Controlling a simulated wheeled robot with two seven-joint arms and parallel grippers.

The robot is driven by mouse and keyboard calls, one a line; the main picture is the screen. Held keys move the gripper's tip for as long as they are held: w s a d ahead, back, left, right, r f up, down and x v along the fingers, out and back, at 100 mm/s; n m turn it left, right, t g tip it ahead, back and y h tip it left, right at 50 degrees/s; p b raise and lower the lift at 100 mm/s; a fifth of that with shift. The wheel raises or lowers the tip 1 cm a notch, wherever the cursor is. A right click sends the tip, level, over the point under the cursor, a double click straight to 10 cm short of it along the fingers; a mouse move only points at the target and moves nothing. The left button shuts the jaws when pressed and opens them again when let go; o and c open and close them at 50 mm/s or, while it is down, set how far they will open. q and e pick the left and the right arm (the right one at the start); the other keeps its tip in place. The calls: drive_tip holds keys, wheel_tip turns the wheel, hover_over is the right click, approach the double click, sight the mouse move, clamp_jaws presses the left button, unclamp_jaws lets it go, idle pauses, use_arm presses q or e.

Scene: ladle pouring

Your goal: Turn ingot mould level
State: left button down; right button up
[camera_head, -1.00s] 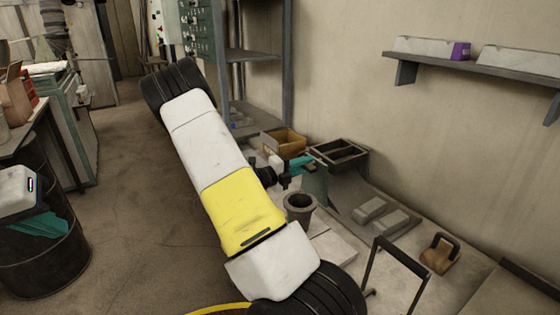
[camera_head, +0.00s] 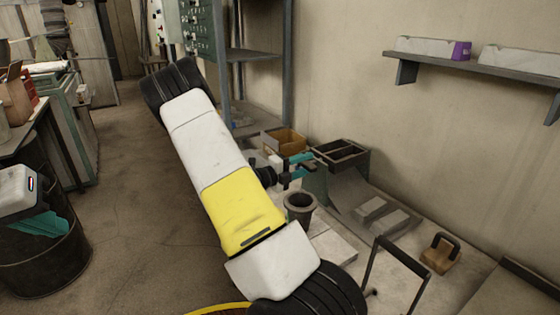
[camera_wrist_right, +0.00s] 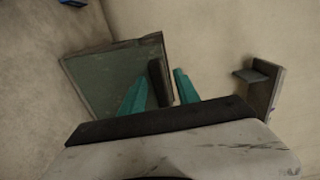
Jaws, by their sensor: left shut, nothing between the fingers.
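A dark box with two open cavities, which appears to be the ingot mould (camera_head: 343,151), stands by the wall in the head view. A greenish flat side faces my right gripper (camera_head: 300,167). In the right wrist view, a greenish rimmed panel (camera_wrist_right: 105,78) looks tilted, with a short dark bar (camera_wrist_right: 160,83) at its right. The right gripper's teal fingers (camera_wrist_right: 160,92) are apart on either side of this bar; contact is unclear. My left gripper (camera_head: 38,224) is shut and empty at the far left, low over a dark drum.
A dark round pot (camera_head: 299,205) stands just below the right gripper. A cardboard box (camera_head: 284,141) is behind it. Two pale blocks (camera_head: 388,221) lie right of the mould. A brown block with a handle (camera_head: 440,253) stands further right. A shelf (camera_head: 480,66) is above.

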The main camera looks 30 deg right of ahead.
drive_tip(key=a, duration=0.7)
drive_tip(key=shift+s+a, duration=0.35)
drive_tip(key=shift+a, duration=0.05)
drive_tip(key=shift+a, duration=0.1)
